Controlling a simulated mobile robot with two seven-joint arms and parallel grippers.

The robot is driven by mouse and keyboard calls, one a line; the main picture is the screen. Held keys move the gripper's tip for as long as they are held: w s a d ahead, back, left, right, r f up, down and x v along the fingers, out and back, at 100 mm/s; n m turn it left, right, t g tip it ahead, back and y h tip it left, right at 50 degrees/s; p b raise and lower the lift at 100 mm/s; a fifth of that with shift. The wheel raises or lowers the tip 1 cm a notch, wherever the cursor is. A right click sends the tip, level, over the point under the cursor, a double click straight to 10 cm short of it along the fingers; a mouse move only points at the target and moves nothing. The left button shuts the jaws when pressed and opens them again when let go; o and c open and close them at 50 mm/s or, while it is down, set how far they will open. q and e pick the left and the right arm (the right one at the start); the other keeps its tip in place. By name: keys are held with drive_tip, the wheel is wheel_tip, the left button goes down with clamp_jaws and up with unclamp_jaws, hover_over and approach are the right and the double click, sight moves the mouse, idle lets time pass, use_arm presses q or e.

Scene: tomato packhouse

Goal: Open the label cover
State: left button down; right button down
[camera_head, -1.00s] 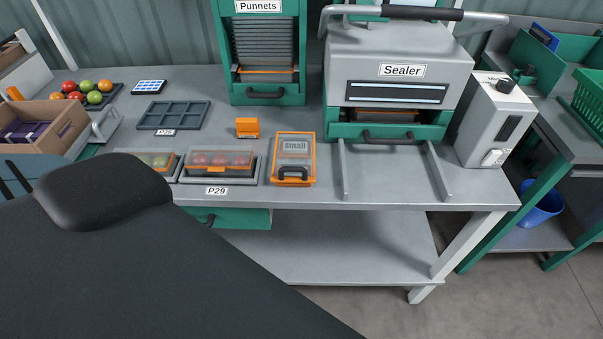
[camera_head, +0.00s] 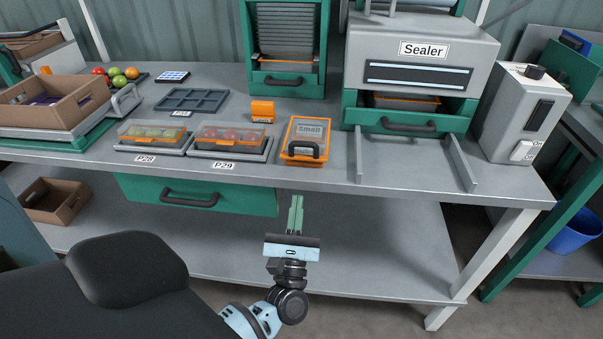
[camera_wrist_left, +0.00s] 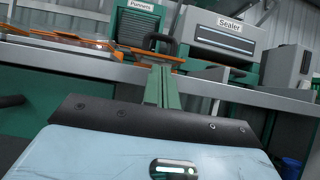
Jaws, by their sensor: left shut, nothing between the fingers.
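The label cover (camera_head: 309,131) is the small orange-framed case lid with a grey panel marked "Small" and a dark handle (camera_head: 303,149) at its front. It lies shut on the bench near the front edge. My left gripper (camera_head: 296,200) is shut and empty, just in front of and below the bench edge, under the case's handle. In the left wrist view the green fingers (camera_wrist_left: 161,86) point up toward the dark handle (camera_wrist_left: 159,43), apart from it. My right gripper is not in view.
Two lidded punnets, P28 (camera_head: 155,133) and P29 (camera_head: 230,137), stand left of the case. The sealer (camera_head: 425,75) with two rails stands right. A drawer handle (camera_head: 190,200) juts out below the bench.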

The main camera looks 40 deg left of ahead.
sight(302, 175)
use_arm(q)
drive_tip(key=p+x, duration=0.2)
drive_tip(key=x, duration=0.7)
drive_tip(key=shift+r, duration=0.1)
drive_tip(key=shift+w+a+r+p, duration=0.2)
drive_tip(key=shift+w+a+p, duration=0.1)
drive_tip(key=shift+w, duration=0.1)
